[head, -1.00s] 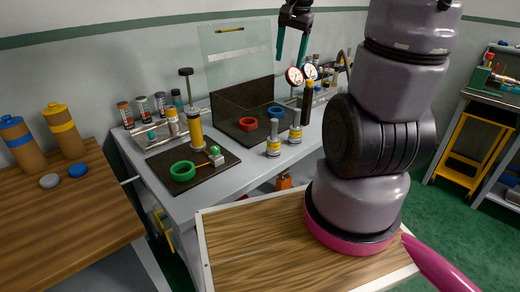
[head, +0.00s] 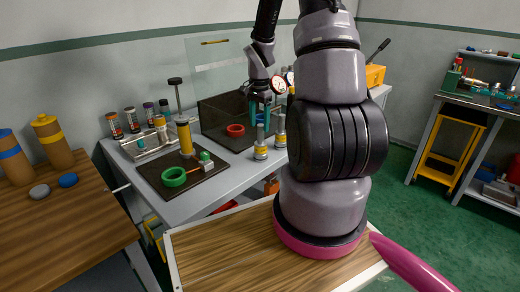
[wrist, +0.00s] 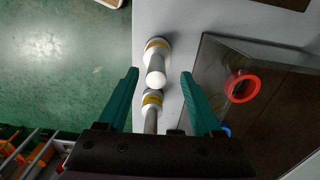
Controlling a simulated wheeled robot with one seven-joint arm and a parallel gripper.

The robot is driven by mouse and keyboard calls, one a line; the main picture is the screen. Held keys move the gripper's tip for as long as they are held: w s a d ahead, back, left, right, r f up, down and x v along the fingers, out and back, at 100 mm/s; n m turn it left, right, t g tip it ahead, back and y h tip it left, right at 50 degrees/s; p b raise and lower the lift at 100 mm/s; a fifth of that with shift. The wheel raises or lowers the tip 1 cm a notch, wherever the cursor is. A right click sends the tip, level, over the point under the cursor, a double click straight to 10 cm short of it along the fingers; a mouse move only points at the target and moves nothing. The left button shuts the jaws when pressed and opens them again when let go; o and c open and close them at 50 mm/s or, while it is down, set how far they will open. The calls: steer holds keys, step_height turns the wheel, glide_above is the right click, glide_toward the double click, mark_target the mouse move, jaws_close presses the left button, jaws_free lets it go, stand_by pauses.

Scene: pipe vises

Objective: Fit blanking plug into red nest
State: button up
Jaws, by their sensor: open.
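The red nest (head: 235,130) is a red ring on the floor of a dark open box; it also shows in the wrist view (wrist: 242,87), right of my gripper. Two alike grey plug-like pieces with yellow bands and upright stems, a front one (head: 261,148) and a rear one (head: 280,133), stand on the bench beside the box. I cannot tell which piece is the blanking plug. My gripper (wrist: 160,73) is open and empty. In the wrist view its teal fingers straddle the two pieces, at an unclear height above them. The blue ring (wrist: 226,128) is partly hidden by a finger.
A dark board (head: 200,187) with a green ring (head: 174,177) and a yellow cylinder (head: 185,138) lies left of the box (head: 207,114). A clear panel (head: 205,65) stands behind the box. Gauges (head: 279,85) stand near the gripper. Bench front is partly free.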

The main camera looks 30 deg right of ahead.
mark_target(261, 135)
steer(key=f, duration=0.5)
steer(key=shift+s+d+f, duration=0.15)
steer(key=shift+d, duration=0.05)
jaws_close()
stand_by(1.2)
